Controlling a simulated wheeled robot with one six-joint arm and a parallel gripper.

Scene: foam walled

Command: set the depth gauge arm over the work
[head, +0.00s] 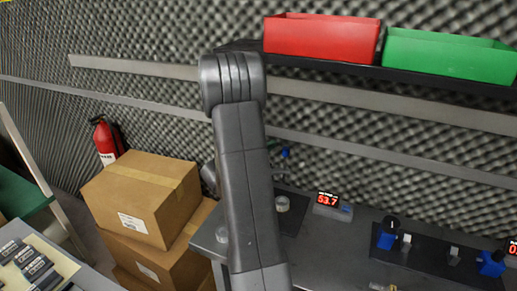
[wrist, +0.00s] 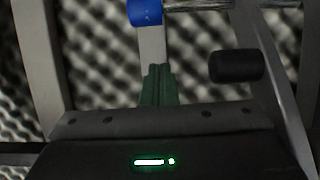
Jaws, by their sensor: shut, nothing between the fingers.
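My gripper (wrist: 156,68) shows in the wrist view as two green fingers, shut together and empty. Just beyond their tips is a pale grey bar with a blue collar (wrist: 146,12), which looks like part of the depth gauge arm. A black cylinder (wrist: 236,65) is to the right, apart from the fingers. I cannot tell whether the fingers touch the bar. In the head view a small blue part (head: 285,153) shows just right of my arm, which hides most of the gauge and gripper. A pale round piece (head: 282,203) sits on a dark plate below it.
A red readout showing 53.7 (head: 327,199) stands on the grey bench. A black panel (head: 430,258) with blue blocks is to the right. Red (head: 322,37) and green (head: 450,55) bins sit on a shelf. Cardboard boxes (head: 143,200) and an extinguisher (head: 104,140) are left.

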